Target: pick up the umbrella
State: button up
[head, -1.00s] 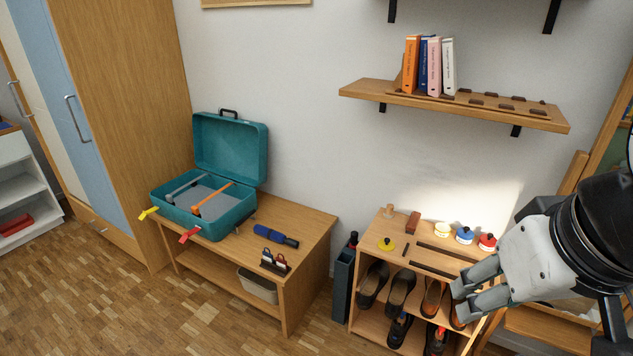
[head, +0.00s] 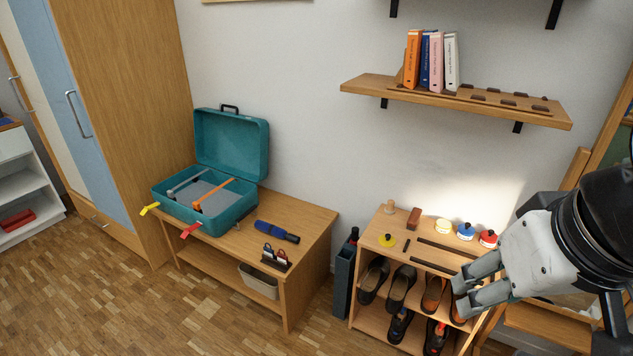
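A blue folded umbrella (head: 277,231) with a dark handle end lies on the top of the low wooden bench (head: 318,222), right of the teal case. It lies flat and nothing holds it. My gripper (head: 458,300) is at the right of the head view, in front of the wooden shoe rack (head: 371,236), well to the right of the umbrella. Its two grey fingers are apart, with nothing seen between them.
An open teal case (head: 232,148) with grey and orange tools stands on the bench. A small holder (head: 275,257) sits at the bench's front edge. A narrow dark stand (head: 343,283) stands between bench and rack. Small pots line the rack's top. A bookshelf (head: 455,100) hangs above.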

aim_at(272, 229)
jog(key=i+l+u, duration=0.25)
jog(key=i+u, duration=0.15)
jog(key=i, duration=0.2)
jog(key=i+l+u, duration=0.85)
jog(key=i+l, duration=0.15)
jog(key=i, duration=0.05)
